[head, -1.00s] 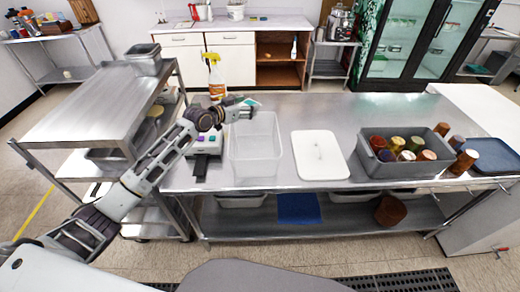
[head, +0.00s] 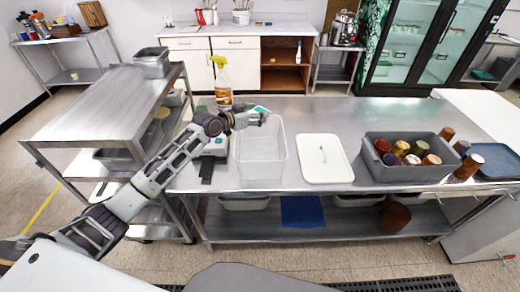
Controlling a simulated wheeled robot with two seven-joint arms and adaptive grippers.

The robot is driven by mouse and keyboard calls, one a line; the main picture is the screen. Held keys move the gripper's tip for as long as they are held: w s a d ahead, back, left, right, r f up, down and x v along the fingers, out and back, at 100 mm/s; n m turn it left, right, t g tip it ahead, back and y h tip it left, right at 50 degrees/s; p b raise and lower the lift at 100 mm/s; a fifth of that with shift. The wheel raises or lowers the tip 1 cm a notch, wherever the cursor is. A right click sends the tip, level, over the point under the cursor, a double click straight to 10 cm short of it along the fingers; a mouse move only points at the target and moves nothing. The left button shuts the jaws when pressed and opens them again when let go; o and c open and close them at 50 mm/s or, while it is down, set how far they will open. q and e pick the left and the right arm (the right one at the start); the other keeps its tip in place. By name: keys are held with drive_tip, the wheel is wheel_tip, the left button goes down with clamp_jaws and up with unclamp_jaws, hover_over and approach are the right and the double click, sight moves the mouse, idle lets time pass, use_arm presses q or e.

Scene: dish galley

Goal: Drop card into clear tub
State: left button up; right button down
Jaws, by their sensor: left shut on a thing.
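The clear tub (head: 262,170) stands open on the steel table, left of the middle, and looks empty. My left gripper (head: 258,118) is shut on a small teal card (head: 262,110), whose edge shows at the fingertips. In the picture the gripper and card are at the tub's far rim; their height above it is hard to judge. Most of the card is hidden by the fingers. My right gripper is not in view.
A white lid (head: 324,166) lies right of the tub. A grey bin (head: 408,173) with several cups stands further right. A spray bottle (head: 223,84) stands behind my left arm. A dark and grey device (head: 214,148) sits left of the tub.

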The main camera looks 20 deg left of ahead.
use_arm(q)
drive_tip(key=shift+f, duration=0.15)
drive_tip(key=shift+f+b, duration=0.3)
drive_tip(key=shift+b, duration=0.05)
drive_tip(key=shift+f+b, duration=2)
drive_tip(key=shift+f, duration=0.6)
drive_tip(key=o, duration=0.8)
